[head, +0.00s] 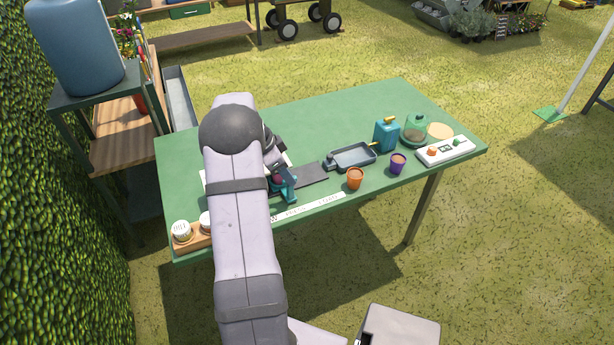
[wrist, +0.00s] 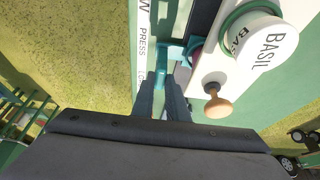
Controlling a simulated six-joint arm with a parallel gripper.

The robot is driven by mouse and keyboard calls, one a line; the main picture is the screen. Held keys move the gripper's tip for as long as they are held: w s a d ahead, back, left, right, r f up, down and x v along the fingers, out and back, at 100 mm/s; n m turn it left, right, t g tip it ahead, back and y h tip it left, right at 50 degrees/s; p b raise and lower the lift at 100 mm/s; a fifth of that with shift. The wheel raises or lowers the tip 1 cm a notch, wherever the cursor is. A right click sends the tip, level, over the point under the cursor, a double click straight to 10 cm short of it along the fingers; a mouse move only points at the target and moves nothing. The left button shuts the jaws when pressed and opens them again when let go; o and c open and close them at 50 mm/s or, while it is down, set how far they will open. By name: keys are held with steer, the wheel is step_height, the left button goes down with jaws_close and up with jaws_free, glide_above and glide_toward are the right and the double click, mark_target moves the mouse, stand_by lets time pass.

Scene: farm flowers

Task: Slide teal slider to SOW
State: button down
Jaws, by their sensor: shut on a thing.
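The teal slider (head: 287,188) is at the front of the green table, right of my arm in the head view. It also shows in the wrist view (wrist: 168,52), between the ends of my gripper's dark fingers (wrist: 163,88). My gripper is shut on it. A white label strip (head: 318,204) runs along the table's front edge. In the wrist view the strip (wrist: 143,58) reads a "W", then PRESS, then a cut-off word. The slider stands beside the strip, about level with PRESS. My arm hides the strip's left part in the head view.
Close beside the fingers are a white block with a wooden knob (wrist: 217,106) and a round BASIL cap (wrist: 258,42). A dark mat (head: 312,174), a grey tray (head: 352,157), an orange pot (head: 355,178) and a purple pot (head: 397,164) stand to the right. The table's back middle is clear.

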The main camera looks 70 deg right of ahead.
steer(key=w+a+b, duration=0.3)
steer(key=w+a, duration=0.3)
steer(key=shift+w+a, duration=0.3)
steer(key=shift+w, duration=0.05)
steer(key=c, duration=1.7)
jaws_free()
steer(key=shift+w+a, duration=0.1)
steer(key=shift+a, duration=0.05)
steer(key=shift+c, duration=0.2)
steer(key=b+v, duration=0.1)
steer(key=v, duration=0.6)
steer(key=shift+r, duration=0.15)
